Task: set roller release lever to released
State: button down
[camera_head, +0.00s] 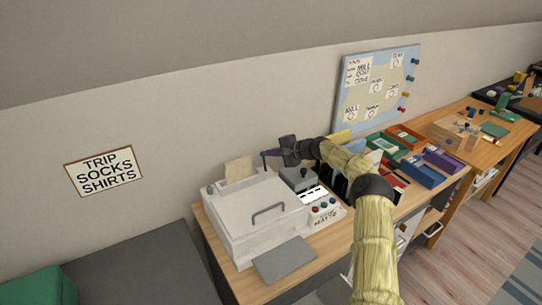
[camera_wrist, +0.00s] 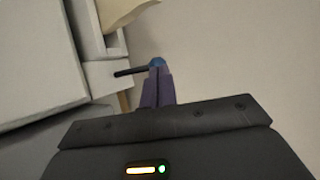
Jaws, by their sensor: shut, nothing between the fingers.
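A white printer-like machine (camera_head: 252,218) with a grey carry handle stands on the wooden desk. In the wrist view, a thin black lever (camera_wrist: 130,71) sticks out sideways from the machine's pale side block (camera_wrist: 100,76). I take it for the roller release lever. My gripper (camera_head: 266,153) is above the machine's back right corner. In the wrist view, its purple fingers (camera_wrist: 157,66) are shut with nothing between them. Their blue tips are right beside the lever's free end; I cannot tell whether they touch. In the head view the lever cannot be made out clearly.
A sheet of paper (camera_head: 239,169) stands up at the machine's back, near my gripper. A panel with coloured knobs (camera_head: 322,208) is to its right. The wall (camera_head: 200,140) is close behind. Coloured boxes (camera_head: 420,168) fill the desk farther right.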

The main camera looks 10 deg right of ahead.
jog(key=shift+s+r, duration=0.1)
jog(key=shift+r, duration=0.8)
jog(key=s+d+r+b, duration=0.1)
jog(key=s+d+r, duration=0.4)
jog(key=d+r, duration=0.3)
jog(key=shift+v, duration=0.75)
jog(key=shift+w+r, duration=0.1)
